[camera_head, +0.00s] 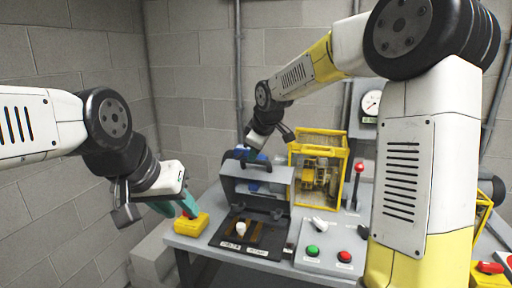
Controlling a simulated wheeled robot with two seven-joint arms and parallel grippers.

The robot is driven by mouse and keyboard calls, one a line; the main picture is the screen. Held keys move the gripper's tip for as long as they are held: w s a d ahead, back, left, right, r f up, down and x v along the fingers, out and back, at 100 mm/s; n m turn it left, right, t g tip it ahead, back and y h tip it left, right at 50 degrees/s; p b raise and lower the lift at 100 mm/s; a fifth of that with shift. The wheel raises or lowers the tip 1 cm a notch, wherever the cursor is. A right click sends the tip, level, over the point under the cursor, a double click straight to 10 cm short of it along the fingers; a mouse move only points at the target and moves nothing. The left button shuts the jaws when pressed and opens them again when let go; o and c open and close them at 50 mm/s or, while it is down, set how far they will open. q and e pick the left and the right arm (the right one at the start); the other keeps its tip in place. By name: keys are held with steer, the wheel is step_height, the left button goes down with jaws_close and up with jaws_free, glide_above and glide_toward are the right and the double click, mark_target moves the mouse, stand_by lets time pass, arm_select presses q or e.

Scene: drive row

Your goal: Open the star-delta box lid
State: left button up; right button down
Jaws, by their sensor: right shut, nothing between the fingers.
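The star-delta box (220,229) sits on the grey bench with a dark inside, a white knob and brown strips showing. Its grey lid (268,190) stands raised along the back edge, with a dark handle at its top. My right gripper (250,154) is shut and empty, at the top of the raised lid near the handle; I cannot tell whether it touches. My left gripper (180,210) has its teal fingers spread apart, left of the box and just above a yellow box with a red button (191,226).
A control panel (327,258) with green and red buttons and a white switch lies right of the box. A yellow-framed machine (318,165) stands behind it, beside a red-knobbed lever (358,182). A gauge (371,103) hangs on the wall.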

steer(key=w+f, duration=0.3)
steer(key=w, duration=0.2)
steer(key=shift+w+d+f, duration=0.15)
steer(key=shift+d+f, duration=0.1)
steer(key=shift+d, duration=0.1)
